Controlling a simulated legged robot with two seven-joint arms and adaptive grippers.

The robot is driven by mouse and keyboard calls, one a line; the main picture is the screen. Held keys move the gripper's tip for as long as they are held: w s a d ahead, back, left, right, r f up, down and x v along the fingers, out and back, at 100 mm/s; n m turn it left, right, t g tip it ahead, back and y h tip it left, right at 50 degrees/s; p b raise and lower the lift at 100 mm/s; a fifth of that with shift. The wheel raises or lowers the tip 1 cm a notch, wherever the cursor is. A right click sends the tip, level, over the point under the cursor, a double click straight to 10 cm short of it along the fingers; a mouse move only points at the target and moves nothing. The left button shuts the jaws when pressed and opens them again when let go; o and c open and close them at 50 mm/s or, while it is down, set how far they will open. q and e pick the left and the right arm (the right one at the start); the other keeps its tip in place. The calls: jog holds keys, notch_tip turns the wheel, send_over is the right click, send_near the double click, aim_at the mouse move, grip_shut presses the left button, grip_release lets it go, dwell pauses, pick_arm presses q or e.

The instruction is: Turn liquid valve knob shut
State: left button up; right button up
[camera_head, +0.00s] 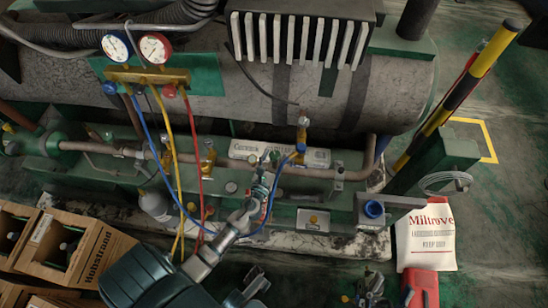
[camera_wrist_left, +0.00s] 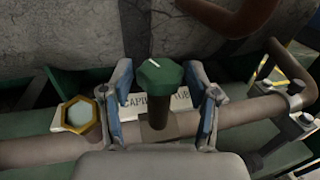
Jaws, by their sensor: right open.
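In the left wrist view a green hexagonal knob (camera_wrist_left: 160,73) with a white mark on top stands on a brown stem over a pipe. My left gripper (camera_wrist_left: 160,82), grey with blue pads, has one finger on each side of the knob. In the head view my left gripper (camera_head: 262,190) reaches from the lower left down to the pipe, and the knob is mostly hidden there. My right gripper (camera_head: 310,284) shows at the bottom edge, fingers apart, with nothing between them.
A brass hex fitting (camera_wrist_left: 80,114) sits left of the knob. Gauges (camera_head: 135,47) with blue, yellow and red hoses hang at the upper left; the blue hose (camera_head: 270,205) loops beside my left gripper. Wooden crates (camera_head: 85,255) stand lower left, a white bag (camera_head: 426,235) lower right.

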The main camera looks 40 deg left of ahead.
pick_arm(q)
jog(key=c, duration=0.7)
